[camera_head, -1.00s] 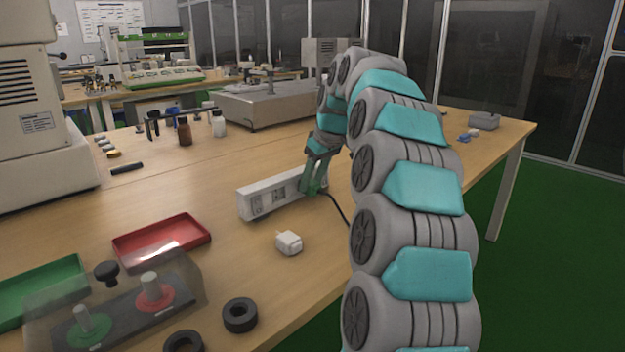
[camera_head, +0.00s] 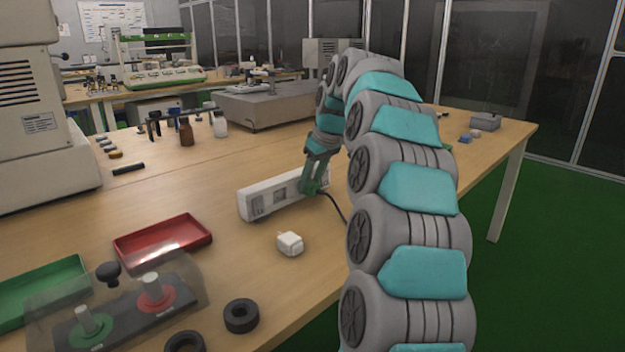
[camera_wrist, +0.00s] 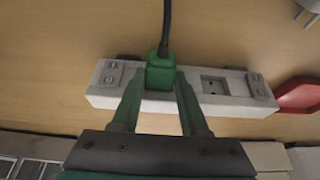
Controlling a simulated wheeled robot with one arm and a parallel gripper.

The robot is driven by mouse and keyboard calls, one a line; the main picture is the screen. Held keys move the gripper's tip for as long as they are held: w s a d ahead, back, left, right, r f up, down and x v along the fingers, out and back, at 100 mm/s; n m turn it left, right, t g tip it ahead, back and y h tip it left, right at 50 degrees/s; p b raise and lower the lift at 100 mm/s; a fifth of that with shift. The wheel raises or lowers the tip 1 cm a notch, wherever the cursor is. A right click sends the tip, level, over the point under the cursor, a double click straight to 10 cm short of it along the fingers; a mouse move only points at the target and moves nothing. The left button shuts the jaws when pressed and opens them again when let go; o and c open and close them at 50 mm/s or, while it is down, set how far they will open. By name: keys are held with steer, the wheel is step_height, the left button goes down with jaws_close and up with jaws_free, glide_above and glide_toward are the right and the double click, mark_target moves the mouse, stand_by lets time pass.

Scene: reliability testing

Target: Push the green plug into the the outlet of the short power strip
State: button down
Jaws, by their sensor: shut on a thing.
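The short white power strip (camera_head: 262,203) lies on the wooden table, and it spans the middle of the wrist view (camera_wrist: 240,101). My gripper (camera_head: 311,188) is over its right end in the head view. In the wrist view my gripper (camera_wrist: 160,84) is shut on the green plug (camera_wrist: 160,74), one green finger on each side. A black cord leads from the plug. The plug is at the strip's left part in the wrist view, beside a bare outlet (camera_wrist: 215,86). The plug's prongs are hidden, so I cannot tell how deep it sits.
A white adapter (camera_head: 290,243) lies in front of the strip. A red tray (camera_head: 126,264) and a green tray (camera_head: 30,296) are at the left. Black rings (camera_head: 241,326) and a clear-covered button box (camera_head: 110,325) are at the front. Bottles (camera_head: 186,133) stand farther back.

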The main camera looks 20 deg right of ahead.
steer(key=shift+c, duration=1.7)
jaws_free()
steer(key=shift+r, duration=0.1)
steer(key=v, duration=0.7)
steer(key=shift+r, duration=0.25)
steer(key=shift+s, duration=0.15)
